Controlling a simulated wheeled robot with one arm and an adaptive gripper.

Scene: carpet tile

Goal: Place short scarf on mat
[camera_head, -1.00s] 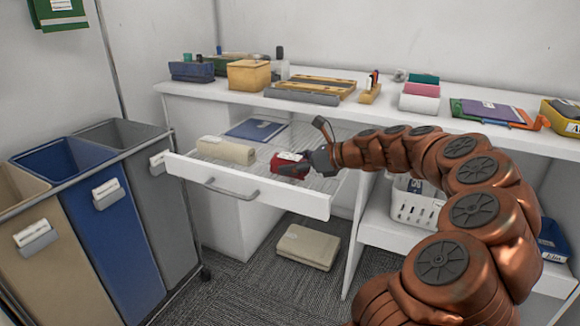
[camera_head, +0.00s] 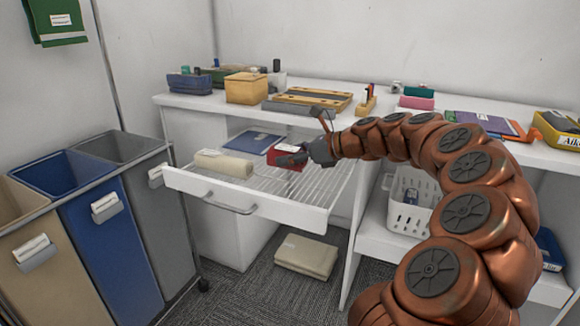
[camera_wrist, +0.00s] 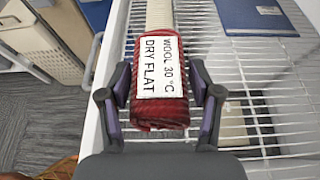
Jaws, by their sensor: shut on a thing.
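A rolled dark red scarf (camera_head: 287,156) with a white label is held by my gripper (camera_head: 300,158) over the wire rack of the open drawer.
A cream roll (camera_head: 224,163) lies on the rack at left. The drawer front (camera_head: 245,205) has a handle. A folded beige cloth (camera_head: 306,256) lies on the carpet below. Bins stand left; a white basket (camera_head: 408,208) sits right. The rack's right part is bare.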

